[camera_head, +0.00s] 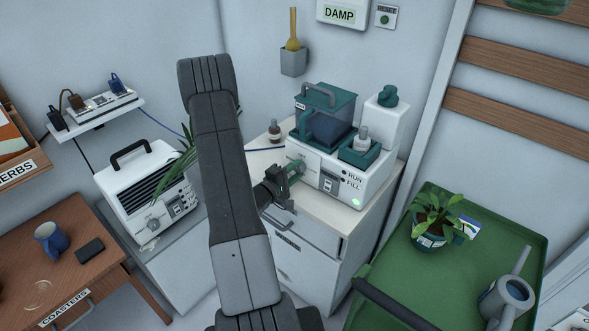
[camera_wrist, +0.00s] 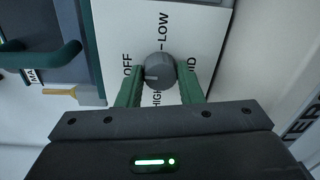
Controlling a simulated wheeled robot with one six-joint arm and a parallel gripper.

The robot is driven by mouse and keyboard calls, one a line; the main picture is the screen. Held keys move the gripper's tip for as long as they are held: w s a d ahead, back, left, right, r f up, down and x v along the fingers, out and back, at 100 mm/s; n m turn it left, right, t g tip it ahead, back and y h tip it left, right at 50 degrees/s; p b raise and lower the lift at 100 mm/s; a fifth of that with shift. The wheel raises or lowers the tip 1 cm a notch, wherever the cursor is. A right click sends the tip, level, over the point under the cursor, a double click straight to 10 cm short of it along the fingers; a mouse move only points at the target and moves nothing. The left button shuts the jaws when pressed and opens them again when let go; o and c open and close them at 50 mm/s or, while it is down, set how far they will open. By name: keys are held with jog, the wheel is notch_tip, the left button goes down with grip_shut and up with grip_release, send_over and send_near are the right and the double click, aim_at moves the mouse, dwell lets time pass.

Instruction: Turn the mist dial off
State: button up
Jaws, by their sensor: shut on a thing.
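The mist dial (camera_wrist: 160,66) is a round dark grey knob on a white panel, seen in the wrist view. OFF is printed to its left, LOW above, MID to the right and HIGH below. A pale mark on the knob points left, toward the OFF side. My gripper (camera_wrist: 160,80) is shut on the dial, one green finger on each side. In the head view my gripper (camera_head: 293,171) is at the front left of the white humidifier (camera_head: 338,187) and hides the dial.
The humidifier stands on a white cabinet (camera_head: 315,249). A small bottle (camera_head: 274,134) stands at the back left of its top. A white heater-like box (camera_head: 151,190) is left of my arm. A green tray (camera_head: 400,262) with a potted plant (camera_head: 436,216) and watering can (camera_head: 507,298) is at right.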

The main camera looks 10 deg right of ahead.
jog(key=shift+n, duration=0.3)
jog(key=o, duration=1)
jog(key=shift+s+a, duration=0.1)
jog(key=b+v, duration=0.1)
jog(key=v, duration=1.2)
jog(key=shift+s+a+r, duration=0.1)
jog(key=shift+s+a, duration=0.05)
jog(key=shift+a, duration=0.1)
jog(key=shift+d, duration=0.1)
